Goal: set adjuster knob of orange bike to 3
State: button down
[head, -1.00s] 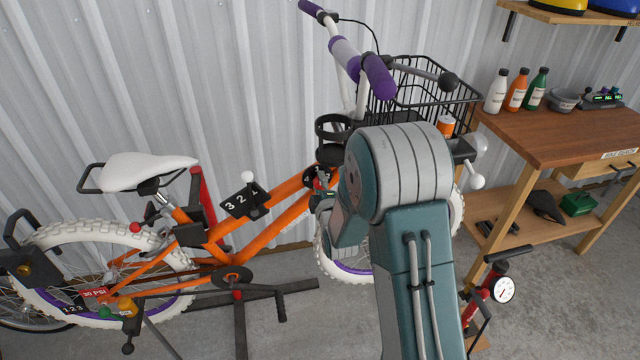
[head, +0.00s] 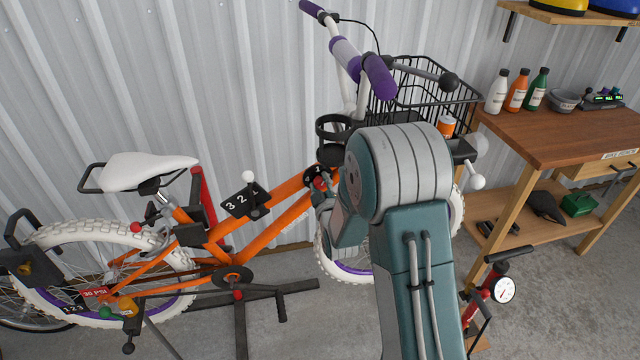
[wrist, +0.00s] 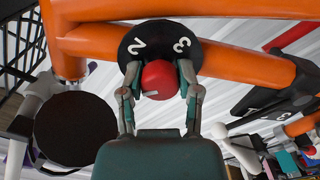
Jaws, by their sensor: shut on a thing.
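The orange bike (head: 262,238) stands on a stand against the wall. Its red adjuster knob (wrist: 160,79) sits in front of a round black dial (wrist: 160,38) on the orange frame tubes. White numerals 2 and 3 show on the dial in the wrist view, 2 on the left and 3 on the right. The rest of the dial's face is hidden by the knob and fingers. My gripper (wrist: 160,82) is shut on the knob, one finger on each side. A small pale mark shows low on the knob's left side. In the head view my arm partly hides the knob (head: 319,183).
A black plate (head: 240,201) marked 3, 2, 1 with a white-ball lever is left of the dial. A cup holder (head: 333,128) and basket (head: 425,90) are above. A workbench (head: 560,135) stands at right, with a pump (head: 490,295) nearby.

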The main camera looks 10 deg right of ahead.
jog(key=m, duration=0.4)
jog(key=shift+s+f+m, duration=0.1)
jog(key=shift+f+m, duration=0.2)
jog(key=shift+f, duration=0.1)
jog(key=m, duration=0.4)
jog(key=shift+m, duration=0.3)
jog(key=m, duration=0.4)
jog(key=shift+a+m, duration=0.1)
jog(key=shift+m, duration=0.2)
jog(key=m, duration=0.9)
jog(key=shift+a+m, duration=0.1)
jog(key=shift+m, duration=0.3)
jog(key=m, duration=0.6)
jog(key=shift+r, duration=0.1)
